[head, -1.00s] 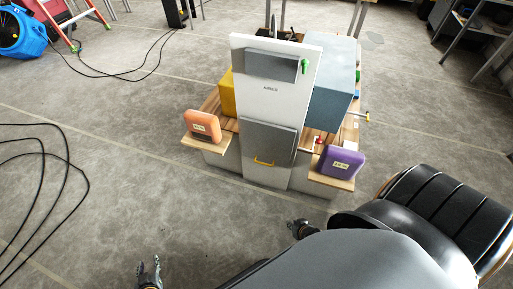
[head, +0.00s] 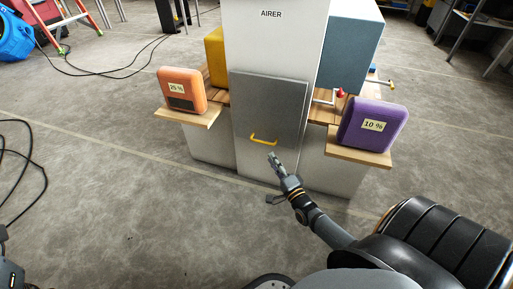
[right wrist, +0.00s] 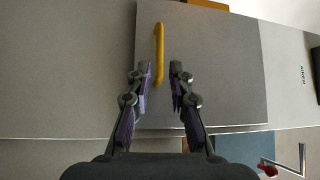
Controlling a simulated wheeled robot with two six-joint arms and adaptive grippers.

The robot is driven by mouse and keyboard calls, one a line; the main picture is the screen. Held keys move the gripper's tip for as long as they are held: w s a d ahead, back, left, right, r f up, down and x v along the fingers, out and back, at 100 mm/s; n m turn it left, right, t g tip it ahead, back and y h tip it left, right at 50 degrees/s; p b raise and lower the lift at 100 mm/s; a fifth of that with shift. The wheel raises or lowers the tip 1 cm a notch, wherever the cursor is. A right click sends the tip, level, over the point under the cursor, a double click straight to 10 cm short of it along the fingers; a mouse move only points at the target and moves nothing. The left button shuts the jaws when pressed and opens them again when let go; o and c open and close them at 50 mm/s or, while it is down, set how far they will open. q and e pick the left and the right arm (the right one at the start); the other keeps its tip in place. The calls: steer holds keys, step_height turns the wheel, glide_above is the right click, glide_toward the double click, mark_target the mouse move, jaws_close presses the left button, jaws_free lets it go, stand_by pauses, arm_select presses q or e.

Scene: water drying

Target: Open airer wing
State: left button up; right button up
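The airer (head: 272,30) is a tall white cabinet with the label AIRER. Its wing is a grey panel (head: 262,105) lying flat against the lower front, with a yellow handle (head: 264,140). My right gripper (head: 273,157) is just below and in front of the handle. In the right wrist view the gripper (right wrist: 160,75) is open, and the yellow handle (right wrist: 159,50) lies ahead between the line of its two fingers. I cannot tell that either finger touches it. Of my left arm only a dark part shows at the lower left edge of the head view; its fingers are not seen.
An orange box marked 25 % (head: 181,91) stands on a wooden shelf left of the airer. A purple box marked 10 % (head: 374,126) stands on a shelf at right. A blue-grey block (head: 349,45) and a red-topped valve (head: 340,93) are behind. Floor in front is clear.

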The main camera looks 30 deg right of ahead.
mark_target(261, 141)
steer(key=w+b, duration=0.1)
steer(key=w, duration=0.2)
steer(key=w+b, duration=0.2)
steer(key=w, duration=0.1)
steer(key=w+r+b, duration=0.1)
steer(key=w, duration=0.2)
steer(key=shift+w+d, duration=0.35)
steer(key=shift+w+r, duration=0.1)
steer(key=shift+w, duration=0.15)
jaws_close()
